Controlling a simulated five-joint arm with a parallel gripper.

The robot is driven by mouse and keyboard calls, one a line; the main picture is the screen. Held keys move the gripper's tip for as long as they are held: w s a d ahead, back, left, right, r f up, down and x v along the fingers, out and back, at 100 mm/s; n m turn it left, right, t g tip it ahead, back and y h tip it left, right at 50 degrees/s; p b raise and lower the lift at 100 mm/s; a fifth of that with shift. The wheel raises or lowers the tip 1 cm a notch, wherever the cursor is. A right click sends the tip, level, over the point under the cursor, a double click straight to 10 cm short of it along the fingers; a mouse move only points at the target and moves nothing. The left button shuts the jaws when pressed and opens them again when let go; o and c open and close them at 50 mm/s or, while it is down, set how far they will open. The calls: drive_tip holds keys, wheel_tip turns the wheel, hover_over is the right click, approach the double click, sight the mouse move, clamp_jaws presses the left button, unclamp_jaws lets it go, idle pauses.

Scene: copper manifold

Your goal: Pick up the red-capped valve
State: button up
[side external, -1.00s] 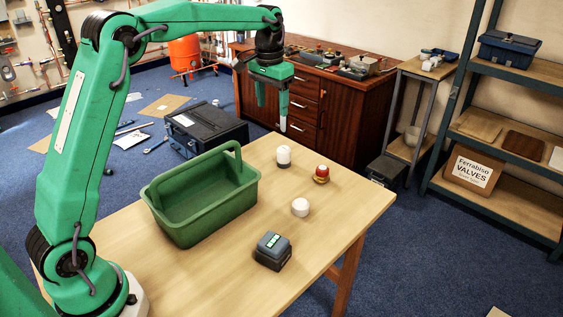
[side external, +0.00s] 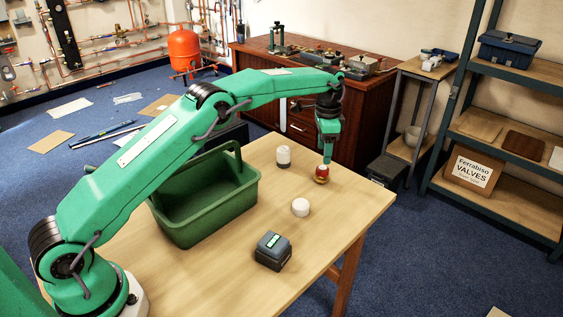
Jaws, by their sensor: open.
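The red-capped valve (side external: 321,175) stands upright on the table, with a brassy lower body and a red top. My green gripper (side external: 327,158) points down just above and slightly behind it, its fingertip close to the red cap. Only one finger shows clearly from this side; the other is hidden behind it or overlaps it. I cannot tell whether a finger touches the cap. The valve still rests on the table and is not held.
A white-topped cylinder (side external: 283,157) stands left of the valve and a short white piece (side external: 300,207) in front of it. A dark grey battery-like block (side external: 273,251) is nearer. A green tote (side external: 205,225) with a handle takes the table's left. The table's right front (side external: 345,230) is clear.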

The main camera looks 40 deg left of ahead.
sight(323, 167)
drive_tip(key=shift+f, duration=1.3)
drive_tip(key=shift+a+f, duration=0.1)
drive_tip(key=shift+f, duration=2.5)
drive_tip(key=shift+w, duration=0.1)
drive_tip(key=c, duration=0.9)
